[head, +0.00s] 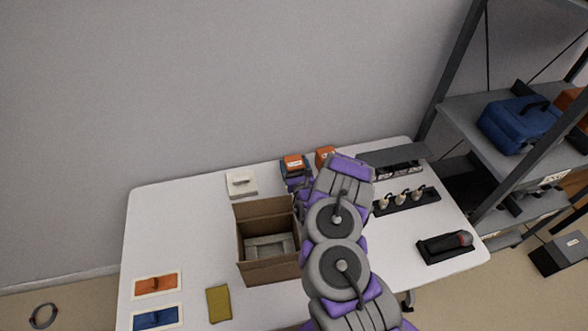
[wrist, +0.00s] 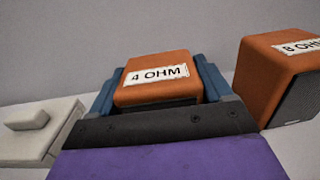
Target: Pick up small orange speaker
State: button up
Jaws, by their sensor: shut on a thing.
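A small orange speaker (head: 293,163) with a "4 OHM" label is at the back of the white table. In the wrist view the small orange speaker (wrist: 157,80) sits between the two blue fingers of my gripper (wrist: 158,92). My gripper (head: 294,171) is shut on it; the fingers lie along its left and right sides. Its lower part is hidden by the gripper's dark front plate. A second orange speaker (head: 325,156), labelled "8 OHM", stands to the right, and it also shows in the wrist view (wrist: 282,72). I cannot tell whether the held speaker is off the table.
A white block-like device (head: 241,184) lies left of my gripper. An open cardboard box (head: 254,267) stands in front of it on the table (head: 180,220). A dark rack with bulbs (head: 408,201) and a metal shelf (head: 470,110) are right. The table's left part has free room.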

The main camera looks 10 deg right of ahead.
notch_tip(320, 180, up, 11)
jog(key=p, duration=0.3)
jog(key=shift+w, duration=0.15)
jog(key=s+r+n+y, duration=0.1)
jog(key=s+r, duration=0.1)
jog(key=r, duration=0.7)
jog(key=s+r+y, duration=0.1)
jog(key=s+r, duration=0.2)
jog(key=r, duration=0.6)
jog(key=s+r+n+y, duration=0.1)
jog(key=s+r+y, duration=0.1)
jog(key=r, duration=0.8)
jog(key=shift+s+n+g, duration=0.3)
jog(key=shift+s+g, duration=0.1)
jog(key=shift+s, duration=0.35)
